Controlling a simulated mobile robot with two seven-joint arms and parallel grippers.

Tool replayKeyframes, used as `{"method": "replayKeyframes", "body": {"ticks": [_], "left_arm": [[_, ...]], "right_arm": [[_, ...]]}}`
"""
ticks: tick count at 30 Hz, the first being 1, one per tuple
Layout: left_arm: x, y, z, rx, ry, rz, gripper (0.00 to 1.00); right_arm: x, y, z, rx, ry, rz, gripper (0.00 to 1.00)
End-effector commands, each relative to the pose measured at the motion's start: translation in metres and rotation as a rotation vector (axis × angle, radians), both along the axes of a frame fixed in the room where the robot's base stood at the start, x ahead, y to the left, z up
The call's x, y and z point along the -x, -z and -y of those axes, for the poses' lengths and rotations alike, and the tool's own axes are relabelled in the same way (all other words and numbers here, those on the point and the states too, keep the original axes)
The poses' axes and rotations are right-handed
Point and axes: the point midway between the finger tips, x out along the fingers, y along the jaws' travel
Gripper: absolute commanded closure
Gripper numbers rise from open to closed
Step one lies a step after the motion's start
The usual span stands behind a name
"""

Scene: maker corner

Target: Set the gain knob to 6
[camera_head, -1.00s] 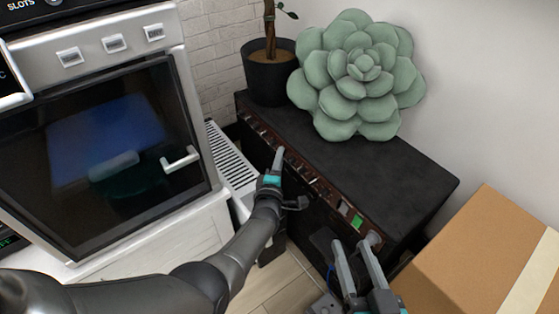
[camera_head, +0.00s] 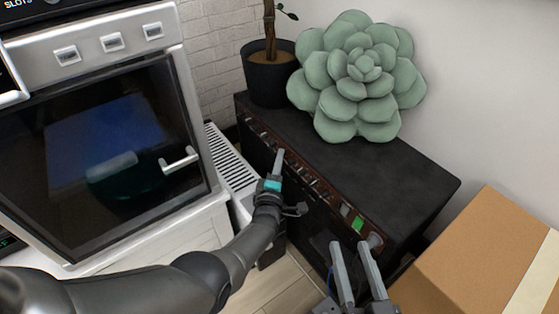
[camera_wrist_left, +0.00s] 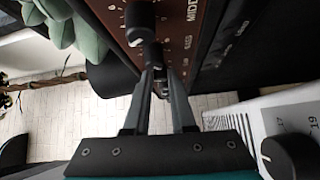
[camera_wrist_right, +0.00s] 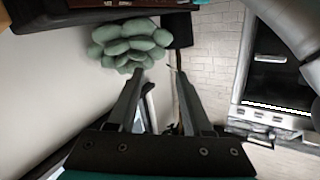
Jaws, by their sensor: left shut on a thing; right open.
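The amplifier (camera_head: 375,180) is a black box with a red-brown control panel (camera_head: 320,190) along its front top edge. My left gripper (camera_head: 280,154) is at this panel, left of its middle. In the left wrist view, its fingers (camera_wrist_left: 160,80) are shut on a dark knob (camera_wrist_left: 153,55), which they partly hide. Another black knob (camera_wrist_left: 140,20) with a white mark and a number scale sits beside it, near lettering that starts "MIDD". I cannot read the gripped knob's label or setting. My right gripper (camera_head: 350,246) is open and empty in front of the panel's right end.
A green succulent-shaped cushion (camera_head: 358,75) and a potted plant (camera_head: 270,75) stand at the amplifier's top and far end. A cardboard box (camera_head: 470,260) is at the right. A white oven-like machine (camera_head: 100,150) stands at the left, and a white ribbed unit (camera_head: 230,160) lies between.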

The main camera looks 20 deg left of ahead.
Motion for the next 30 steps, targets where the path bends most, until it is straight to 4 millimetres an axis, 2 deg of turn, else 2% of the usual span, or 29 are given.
{"method": "replayKeyframes", "body": {"ticks": [1,4,17,30], "left_arm": [[0.000,0.000,0.000,-0.002,0.001,0.000,0.74],[0.000,0.000,0.000,-0.001,0.000,0.000,0.64],[0.004,0.000,0.000,0.000,0.000,0.000,0.64],[0.029,0.000,0.003,0.001,0.000,-0.001,0.64]], "right_arm": [[0.000,0.000,0.000,0.000,0.000,0.000,0.50],[0.000,0.000,0.000,0.000,0.000,-0.001,0.50],[-0.002,0.002,0.001,0.022,-0.004,-0.033,0.50],[-0.012,0.017,0.017,0.162,-0.009,-0.244,0.50]]}}
